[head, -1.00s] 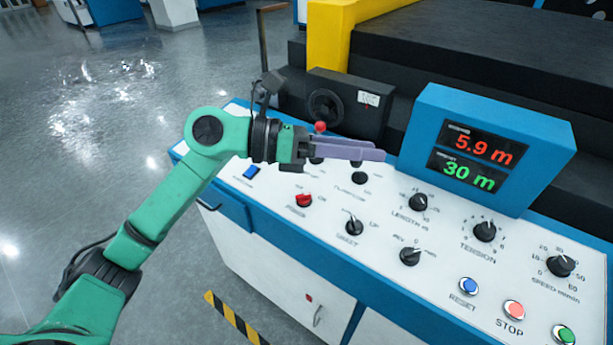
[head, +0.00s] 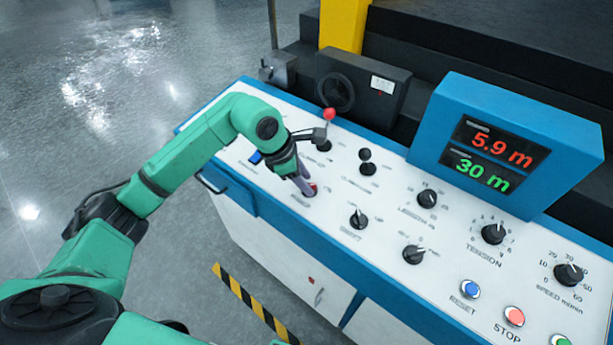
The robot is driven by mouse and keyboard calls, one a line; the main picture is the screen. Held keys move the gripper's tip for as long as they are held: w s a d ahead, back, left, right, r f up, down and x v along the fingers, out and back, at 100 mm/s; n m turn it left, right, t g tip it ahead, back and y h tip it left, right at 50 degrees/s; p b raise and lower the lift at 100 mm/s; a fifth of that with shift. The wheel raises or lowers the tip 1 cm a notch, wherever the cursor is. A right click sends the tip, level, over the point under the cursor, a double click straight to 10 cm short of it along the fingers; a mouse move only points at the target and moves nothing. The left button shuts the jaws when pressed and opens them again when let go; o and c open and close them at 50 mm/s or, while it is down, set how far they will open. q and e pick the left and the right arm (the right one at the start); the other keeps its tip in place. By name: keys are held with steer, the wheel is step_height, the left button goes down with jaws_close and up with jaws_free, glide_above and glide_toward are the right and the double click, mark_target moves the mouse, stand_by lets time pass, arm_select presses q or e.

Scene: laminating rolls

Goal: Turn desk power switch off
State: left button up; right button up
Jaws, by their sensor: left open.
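The red power switch (head: 314,188) is on the left part of the white control panel (head: 385,262). It is mostly hidden behind my left gripper (head: 306,190), so its position cannot be read. My left gripper points down with its purple-grey fingers at the switch. The fingers are open, but whether they touch the switch cannot be told. My right gripper is not in view.
A red-tipped lever (head: 329,115) and a black-knobbed lever (head: 367,160) stand just behind my left gripper. Several black knobs, a blue reset button (head: 470,289) and a red stop button (head: 514,316) lie to the right. A blue display box (head: 455,105) rises behind them.

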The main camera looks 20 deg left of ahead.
arm_select(q)
steer(key=shift+d+f, duration=0.2)
steer(key=shift+f, duration=0.2)
steer(key=shift+c, duration=0.3)
jaws_close()
